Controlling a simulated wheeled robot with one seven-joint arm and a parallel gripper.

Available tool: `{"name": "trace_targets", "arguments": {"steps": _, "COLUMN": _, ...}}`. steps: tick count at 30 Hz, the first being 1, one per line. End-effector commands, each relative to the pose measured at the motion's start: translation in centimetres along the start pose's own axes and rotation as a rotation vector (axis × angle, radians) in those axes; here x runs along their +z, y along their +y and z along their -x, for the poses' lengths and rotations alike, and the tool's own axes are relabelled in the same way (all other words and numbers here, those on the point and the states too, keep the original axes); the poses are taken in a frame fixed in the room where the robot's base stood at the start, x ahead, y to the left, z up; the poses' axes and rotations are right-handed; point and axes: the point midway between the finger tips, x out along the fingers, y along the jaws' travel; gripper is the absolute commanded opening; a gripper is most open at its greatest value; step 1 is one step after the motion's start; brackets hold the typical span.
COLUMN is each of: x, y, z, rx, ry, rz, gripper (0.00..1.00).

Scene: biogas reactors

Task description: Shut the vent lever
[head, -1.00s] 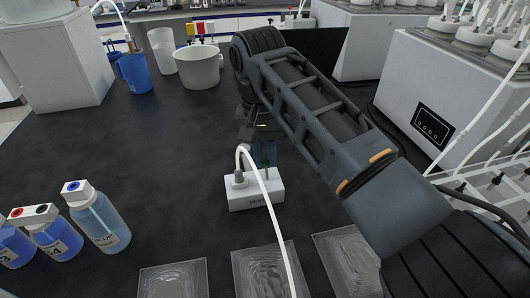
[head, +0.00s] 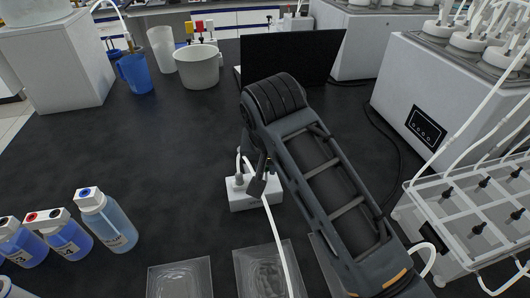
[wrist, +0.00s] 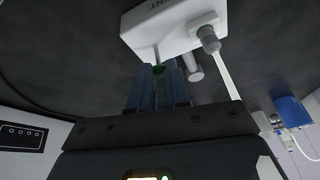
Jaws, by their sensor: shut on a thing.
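The white vent block (head: 240,203) stands on the dark bench in the middle of the head view. In the wrist view the block (wrist: 168,32) is at the top, with lettering on its face. My gripper (head: 257,186) is over the block in the head view and hides part of its top. A grey fitting with a white hose (wrist: 208,38) is just right of the fingers.
The white hose (head: 279,238) runs from the block towards the front, past clear trays (head: 180,280). Bottles (head: 105,222) stand at the left, a white tub (head: 197,68) and blue jug (head: 135,73) at the back. A tube rack (head: 470,210) is at the right. The left-centre bench is clear.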

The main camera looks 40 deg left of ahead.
Motion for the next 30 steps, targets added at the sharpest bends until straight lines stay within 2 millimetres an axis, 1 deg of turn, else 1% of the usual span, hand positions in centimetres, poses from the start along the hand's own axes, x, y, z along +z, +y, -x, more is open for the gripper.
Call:
{"name": "trace_targets", "arguments": {"steps": 1, "x": 0.5, "y": 0.1, "z": 0.1, "rx": -0.016, "ry": 0.044, "rz": -0.005, "gripper": 0.0}}
{"name": "trace_targets", "arguments": {"steps": 6, "x": 1.5, "y": 0.3, "z": 0.0, "rx": -0.058, "ry": 0.197, "rz": -0.014, "gripper": 0.0}}
{"name": "trace_targets", "arguments": {"steps": 15, "x": 2.7, "y": 0.8, "z": -0.2, "rx": -0.118, "ry": 0.423, "rz": -0.025, "gripper": 0.0}}
{"name": "trace_targets", "arguments": {"steps": 21, "x": 3.2, "y": 0.9, "z": -0.2, "rx": -0.144, "ry": 0.521, "rz": -0.028, "gripper": 0.0}}
{"name": "trace_targets", "arguments": {"steps": 30, "x": 3.4, "y": 1.1, "z": -0.1, "rx": -0.16, "ry": 0.584, "rz": -0.031, "gripper": 0.0}}
